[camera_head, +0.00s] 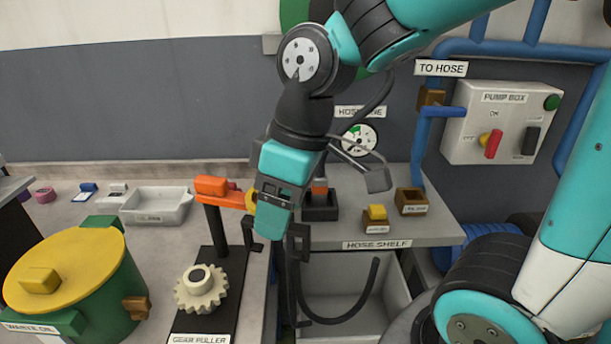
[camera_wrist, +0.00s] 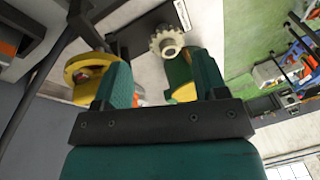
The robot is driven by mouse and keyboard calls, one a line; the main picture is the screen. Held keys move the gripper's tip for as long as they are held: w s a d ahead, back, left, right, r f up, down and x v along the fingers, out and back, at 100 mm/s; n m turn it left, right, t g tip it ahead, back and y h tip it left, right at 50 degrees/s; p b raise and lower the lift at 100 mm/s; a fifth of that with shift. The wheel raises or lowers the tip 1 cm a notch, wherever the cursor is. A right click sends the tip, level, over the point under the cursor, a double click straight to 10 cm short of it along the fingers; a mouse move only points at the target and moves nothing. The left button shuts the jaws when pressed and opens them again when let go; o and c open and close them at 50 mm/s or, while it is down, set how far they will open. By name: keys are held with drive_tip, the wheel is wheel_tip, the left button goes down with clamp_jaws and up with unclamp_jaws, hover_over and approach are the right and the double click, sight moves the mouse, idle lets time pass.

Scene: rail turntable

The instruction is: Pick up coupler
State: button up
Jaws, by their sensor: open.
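My gripper (camera_head: 276,240) points down over the front edge of the bench, between the gear puller and the hose shelf. It is open, and in the wrist view its two green fingers (camera_wrist: 151,82) stand apart with nothing seen held between them. No coupler can be named for certain. A small yellow block (camera_head: 377,212) sits on a brown labelled holder on the hose shelf, right of my gripper and apart from it; its label is too small to read. In the wrist view a yellow round part (camera_wrist: 86,72) shows beside the left finger, partly hidden by it.
The gear puller (camera_head: 214,269) has an orange-topped post close left of my gripper, and a pale gear (camera_head: 201,289). A green drum with a yellow lid (camera_head: 70,262) stands at front left. A grey tray (camera_head: 157,206) lies behind. A black hose (camera_head: 345,315) hangs below the shelf (camera_head: 425,228).

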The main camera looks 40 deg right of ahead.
drive_tip(key=w+d+r+n+h+p, duration=0.15)
drive_tip(key=w+d+r+p, duration=0.3)
drive_tip(key=w+d, duration=0.45)
drive_tip(key=r+n+h+p, duration=0.2)
drive_tip(key=p, duration=0.1)
hover_over(320, 167)
drive_tip(key=s+a, duration=0.1)
drive_tip(key=shift+g, duration=0.3)
drive_tip(key=f, duration=0.4)
drive_tip(key=f+p, duration=0.1)
drive_tip(key=f, duration=0.3)
drive_tip(key=f+p, duration=0.1)
drive_tip(key=f, duration=0.3)
drive_tip(key=shift+w+d+f, duration=0.1)
drive_tip(key=shift+d+f, duration=0.05)
drive_tip(key=shift+d, duration=0.25)
drive_tip(key=shift+w+f+p, duration=0.2)
drive_tip(key=shift+f+p, duration=0.55)
drive_tip(key=shift+f, duration=0.7)
drive_tip(key=shift+w+f+p, duration=0.15)
drive_tip(key=shift+f+p, duration=0.55)
drive_tip(key=shift+f, duration=0.75)
drive_tip(key=c, duration=1.1)
